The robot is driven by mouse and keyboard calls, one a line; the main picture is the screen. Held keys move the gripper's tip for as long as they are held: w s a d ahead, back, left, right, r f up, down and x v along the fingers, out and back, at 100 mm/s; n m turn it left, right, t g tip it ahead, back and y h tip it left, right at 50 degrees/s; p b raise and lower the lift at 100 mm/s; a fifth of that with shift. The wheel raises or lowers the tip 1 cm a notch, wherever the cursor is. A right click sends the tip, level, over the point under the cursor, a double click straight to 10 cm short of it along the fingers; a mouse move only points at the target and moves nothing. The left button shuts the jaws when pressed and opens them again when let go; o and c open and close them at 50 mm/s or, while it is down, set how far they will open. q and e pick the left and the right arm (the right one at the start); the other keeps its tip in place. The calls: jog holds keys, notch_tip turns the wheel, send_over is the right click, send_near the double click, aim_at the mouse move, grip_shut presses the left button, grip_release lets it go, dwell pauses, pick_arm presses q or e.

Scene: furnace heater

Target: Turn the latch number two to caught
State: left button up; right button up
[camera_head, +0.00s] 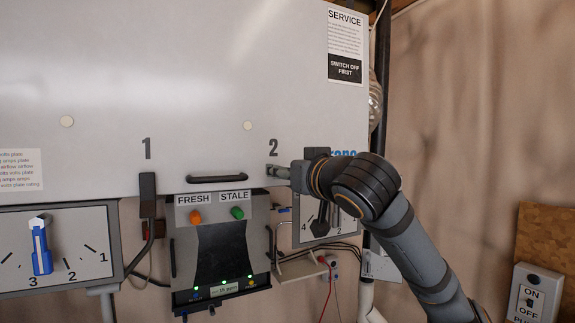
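The label "2" (273,147) is on the white furnace panel (220,100). Latch number two below it is mostly or wholly hidden by my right gripper, so I cannot tell its position. My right gripper (275,171) comes in from the right, with its fingertips just under the "2". It is small and seen from the side, so neither its opening nor any grip is clear. Latch number one (147,195) is a dark upright bar under the label "1" (147,149). My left gripper is not in view.
A black handle (217,178) sits between the latches, above the FRESH/STALE unit (222,245). A blue-pointer dial (41,248) is at left. A dark-pointer dial (320,222) is partly behind my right arm. An ON/OFF switch (528,298) is at far right.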

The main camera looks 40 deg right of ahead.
grip_shut()
dwell(0.4)
